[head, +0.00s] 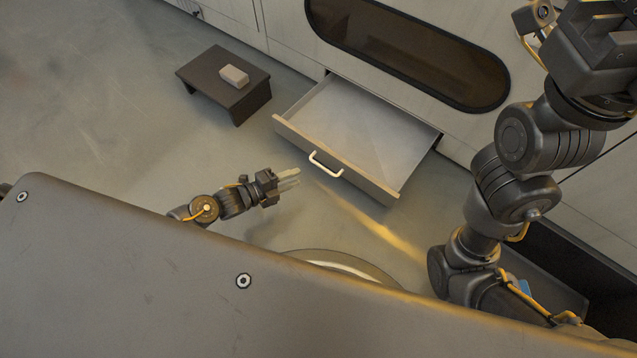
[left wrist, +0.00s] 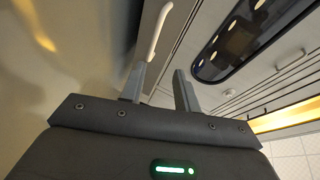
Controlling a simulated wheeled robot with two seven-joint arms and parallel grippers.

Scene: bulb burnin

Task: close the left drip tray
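The drip tray (head: 375,125) is a wide, shallow, pale drawer pulled out of the cabinet front. Its inside looks empty. A white bar handle (head: 326,164) sits on its front face; the handle also shows in the left wrist view (left wrist: 157,35). My left gripper (head: 291,178) is just in front of the tray, a little to the left of and below the handle in the head view. Its two fingers (left wrist: 159,85) stand apart with nothing between them, and the handle is beyond the fingertips. My right arm rises at the right; its fingertips are not visible.
A low dark stand (head: 222,82) with a small pale block (head: 234,76) is on the floor left of the tray. The cabinet has a dark oval window (head: 410,50) above the tray. A dark open bin (head: 545,270) is at lower right. Floor at left is clear.

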